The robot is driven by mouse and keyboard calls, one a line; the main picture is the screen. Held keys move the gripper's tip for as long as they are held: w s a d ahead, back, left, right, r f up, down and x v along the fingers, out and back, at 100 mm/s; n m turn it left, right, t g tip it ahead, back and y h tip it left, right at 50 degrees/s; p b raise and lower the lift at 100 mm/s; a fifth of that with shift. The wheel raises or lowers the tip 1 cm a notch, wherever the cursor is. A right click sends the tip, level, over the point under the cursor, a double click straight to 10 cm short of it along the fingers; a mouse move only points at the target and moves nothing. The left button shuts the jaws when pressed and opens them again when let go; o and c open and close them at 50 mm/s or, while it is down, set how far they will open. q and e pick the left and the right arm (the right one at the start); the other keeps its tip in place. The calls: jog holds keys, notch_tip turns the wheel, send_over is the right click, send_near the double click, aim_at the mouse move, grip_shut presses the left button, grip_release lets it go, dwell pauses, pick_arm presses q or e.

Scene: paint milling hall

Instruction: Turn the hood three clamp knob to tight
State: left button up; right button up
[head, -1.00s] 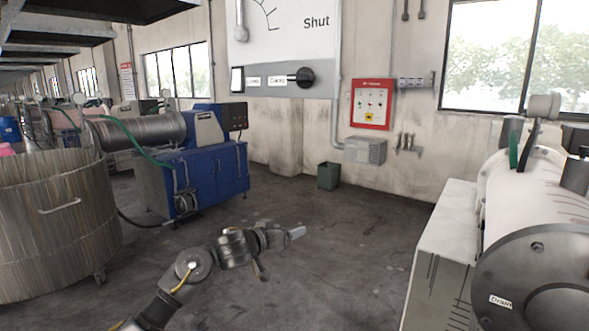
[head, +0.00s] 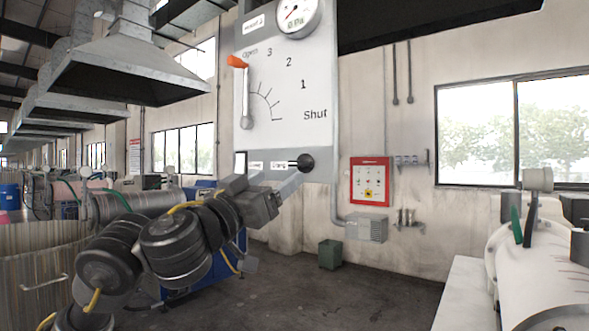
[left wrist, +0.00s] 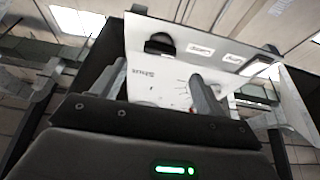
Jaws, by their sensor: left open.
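The black clamp knob (head: 305,162) is at the lower right of the grey-white hood panel (head: 285,85), beside two small labels. It also shows in the left wrist view as a dark round knob (left wrist: 160,43), beyond the fingertips. My left gripper (head: 292,184) is raised just below the knob in the head view. In the left wrist view its two fingers (left wrist: 158,72) are spread with nothing between them. I cannot tell the exact distance to the knob. The label wording is too small to read surely. My right gripper is not in view.
An orange-tipped lever (head: 240,90) on the panel points up near "Open"; a gauge (head: 295,15) is above. A red box (head: 371,181) hangs on the wall to the right. A white machine (head: 540,265) stands at the right.

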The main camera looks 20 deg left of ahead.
aim_at(298, 165)
pick_arm(q)
jog(key=x, duration=0.7)
jog(key=shift+w+d, duration=0.15)
jog(key=shift+w, duration=0.2)
jog(key=shift+c, duration=0.2)
jog(key=shift+p, duration=0.3)
jog(key=c, duration=0.9)
